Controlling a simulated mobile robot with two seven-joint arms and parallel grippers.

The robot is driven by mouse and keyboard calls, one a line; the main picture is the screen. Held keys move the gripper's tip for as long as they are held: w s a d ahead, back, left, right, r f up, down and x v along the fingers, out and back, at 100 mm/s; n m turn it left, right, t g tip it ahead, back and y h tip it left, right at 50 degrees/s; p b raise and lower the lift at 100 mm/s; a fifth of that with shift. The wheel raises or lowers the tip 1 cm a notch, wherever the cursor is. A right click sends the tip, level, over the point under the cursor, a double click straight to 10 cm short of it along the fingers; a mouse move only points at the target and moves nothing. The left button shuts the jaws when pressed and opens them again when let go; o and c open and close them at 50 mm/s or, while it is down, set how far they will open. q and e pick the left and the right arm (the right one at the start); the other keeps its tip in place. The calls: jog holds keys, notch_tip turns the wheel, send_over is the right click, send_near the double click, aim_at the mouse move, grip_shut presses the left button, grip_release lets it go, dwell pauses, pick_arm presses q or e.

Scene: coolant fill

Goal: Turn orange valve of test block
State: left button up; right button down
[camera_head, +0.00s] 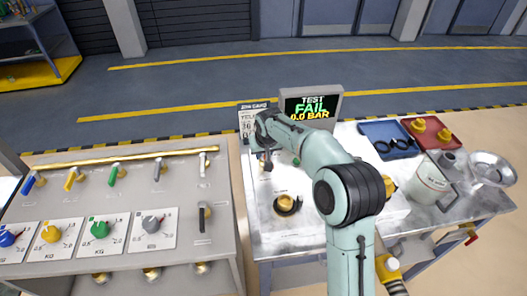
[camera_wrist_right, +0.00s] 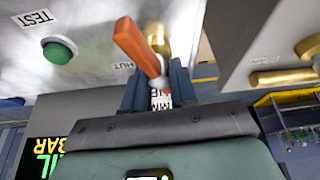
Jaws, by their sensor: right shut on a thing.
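The orange valve handle (camera_wrist_right: 137,46) shows in the right wrist view, slanting down from upper left in front of a brass fitting (camera_wrist_right: 158,35). My right gripper (camera_wrist_right: 157,88) is shut on its lower end, between the two dark fingers. In the head view my right gripper (camera_head: 265,152) is at the left part of the test block, and my arm hides most of the valve. The block's green button (camera_wrist_right: 59,49) sits beside a "TEST" label. My left gripper is not in view.
The display (camera_head: 311,106) behind the block reads "TEST FAIL 0.0 BAR". To the right are a blue tray (camera_head: 372,129), a red tray (camera_head: 447,139), a white canister (camera_head: 428,182) and a metal bowl (camera_head: 493,169). A grey panel with coloured valves and knobs (camera_head: 100,229) stands at left.

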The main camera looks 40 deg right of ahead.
jog(key=n+y+p, duration=0.1)
jog(key=n, duration=0.3)
jog(key=shift+d+r+y, duration=0.1)
jog(key=shift+y, duration=0.3)
jog(key=n+y+p, duration=0.1)
jog(key=n, duration=0.3)
jog(key=n+y+p, duration=0.1)
jog(key=n, duration=0.2)
jog(key=shift+y, duration=0.3)
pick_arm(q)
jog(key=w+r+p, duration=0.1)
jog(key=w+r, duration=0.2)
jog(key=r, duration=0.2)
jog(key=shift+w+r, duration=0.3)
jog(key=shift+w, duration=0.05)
pick_arm(e)
jog(key=shift+n+g+y, duration=0.3)
jog(key=shift+n+g, duration=0.2)
jog(key=shift+n, duration=0.9)
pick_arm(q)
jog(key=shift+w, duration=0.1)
pick_arm(e)
jog(key=c, duration=0.9)
grip_release()
